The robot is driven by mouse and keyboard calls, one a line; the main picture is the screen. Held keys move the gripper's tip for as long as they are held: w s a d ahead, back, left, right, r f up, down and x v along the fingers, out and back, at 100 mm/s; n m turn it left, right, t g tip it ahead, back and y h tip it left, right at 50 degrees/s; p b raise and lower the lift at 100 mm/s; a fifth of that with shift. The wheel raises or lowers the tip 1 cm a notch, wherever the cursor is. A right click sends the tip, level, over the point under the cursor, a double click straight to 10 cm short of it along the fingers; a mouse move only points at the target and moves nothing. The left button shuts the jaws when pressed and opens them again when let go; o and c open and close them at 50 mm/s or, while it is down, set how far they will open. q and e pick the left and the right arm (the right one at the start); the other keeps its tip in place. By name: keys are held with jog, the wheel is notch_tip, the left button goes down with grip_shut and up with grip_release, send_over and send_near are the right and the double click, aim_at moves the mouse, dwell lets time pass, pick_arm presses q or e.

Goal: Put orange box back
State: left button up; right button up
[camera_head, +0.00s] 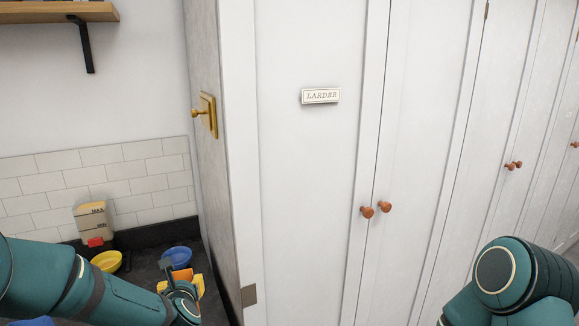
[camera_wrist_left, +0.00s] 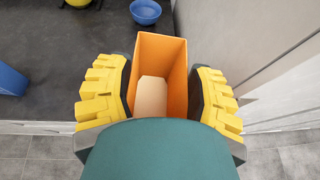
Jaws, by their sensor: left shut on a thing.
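The orange box (camera_wrist_left: 176,62) is open-topped, with a pale tan patch showing inside it in the left wrist view. My left gripper (camera_wrist_left: 160,95) is shut on it, with one yellow finger on each side. In the head view the orange box (camera_head: 181,275) shows only in part, beside my left gripper (camera_head: 184,284) at the right end of the dark counter. I cannot tell whether the box touches the counter. My right arm shows at the lower right of the head view, but its gripper is out of view.
A blue bowl (camera_head: 177,257), a yellow bowl (camera_head: 106,261) and a tan labelled container (camera_head: 94,222) stand on the dark counter (camera_wrist_left: 70,45). The tall white larder cupboard (camera_head: 305,180) stands right of the counter, its doors shut. A wooden shelf (camera_head: 50,13) is at upper left.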

pick_arm(q)
jog(key=s+d+f+m+h, duration=0.4)
jog(key=s+d+f, duration=0.2)
jog(key=d+f, duration=0.2)
notch_tip(320, 180, down, 2)
jog(key=shift+s+f+t+h, duration=0.1)
jog(key=shift+s+t+h, duration=0.2)
jog(key=shift+t, duration=0.1)
notch_tip(320, 180, down, 11)
jog(key=b, duration=1.1)
jog(key=shift+f+b, duration=0.2)
jog(key=shift+b, duration=0.1)
jog(key=shift+w+r, duration=0.1)
jog(key=shift+r, duration=0.05)
